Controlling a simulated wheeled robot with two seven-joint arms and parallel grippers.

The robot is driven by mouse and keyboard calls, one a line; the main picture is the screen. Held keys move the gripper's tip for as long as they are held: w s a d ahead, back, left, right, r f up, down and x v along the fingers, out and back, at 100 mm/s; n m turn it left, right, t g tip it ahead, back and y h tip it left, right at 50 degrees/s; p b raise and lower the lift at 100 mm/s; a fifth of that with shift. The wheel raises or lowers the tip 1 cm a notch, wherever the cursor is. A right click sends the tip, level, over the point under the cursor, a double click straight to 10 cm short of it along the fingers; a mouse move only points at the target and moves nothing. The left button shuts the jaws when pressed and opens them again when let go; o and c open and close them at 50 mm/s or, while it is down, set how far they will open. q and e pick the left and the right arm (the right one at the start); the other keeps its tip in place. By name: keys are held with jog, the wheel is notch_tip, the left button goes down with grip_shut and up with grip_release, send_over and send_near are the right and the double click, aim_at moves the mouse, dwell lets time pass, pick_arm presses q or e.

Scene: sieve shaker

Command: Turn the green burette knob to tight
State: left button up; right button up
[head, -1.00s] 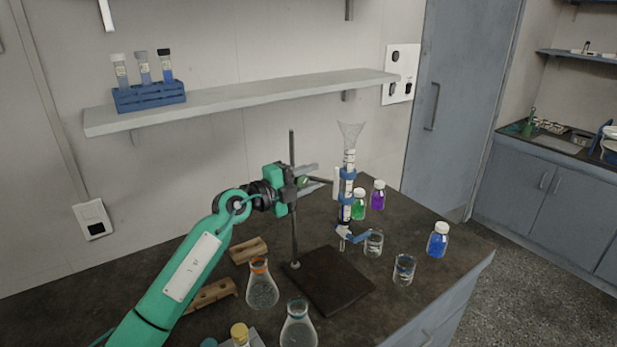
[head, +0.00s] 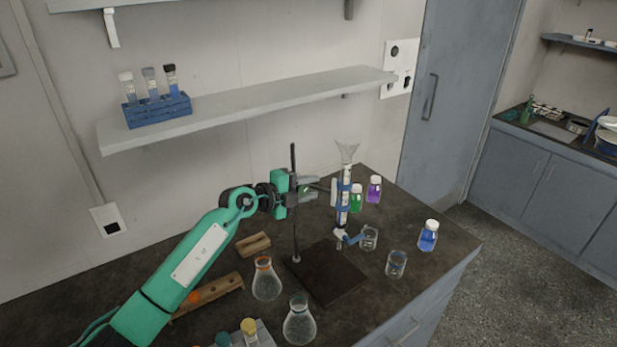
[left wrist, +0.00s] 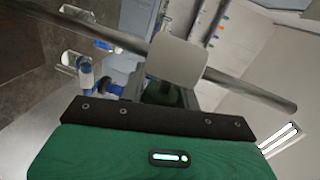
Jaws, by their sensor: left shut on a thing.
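The burette (head: 343,205), with blue clamp parts and a funnel on top, hangs upright beside the stand rod (head: 294,230). My left gripper (head: 308,187) reaches in from the left at the upper part of the rod, where the clamp arm leads to the burette. It is shut on the green knob (head: 305,189), which is mostly covered by the fingers. In the left wrist view a dark green part of the knob (left wrist: 168,95) shows between the gripper and a pale block, and the metal rod (left wrist: 245,88) crosses behind. The knob's exact angle is hidden. My right gripper is not in view.
The stand base (head: 328,275) is on the dark bench. Flasks (head: 266,280) (head: 299,322) stand in front, beakers (head: 396,264) and coloured bottles (head: 428,236) to the right. Wooden blocks (head: 253,244) lie beneath my arm. A wall shelf (head: 250,105) holds a blue tube rack (head: 157,110).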

pick_arm(q)
jog(key=shift+r, duration=0.1)
jog(key=o, duration=0.9)
jog(key=shift+o, duration=0.3)
jog(key=shift+a, duration=0.1)
jog(key=b+v, duration=0.4)
jog(key=v, duration=0.9)
jog(key=shift+s+a, duration=0.2)
jog(key=shift+a, duration=0.05)
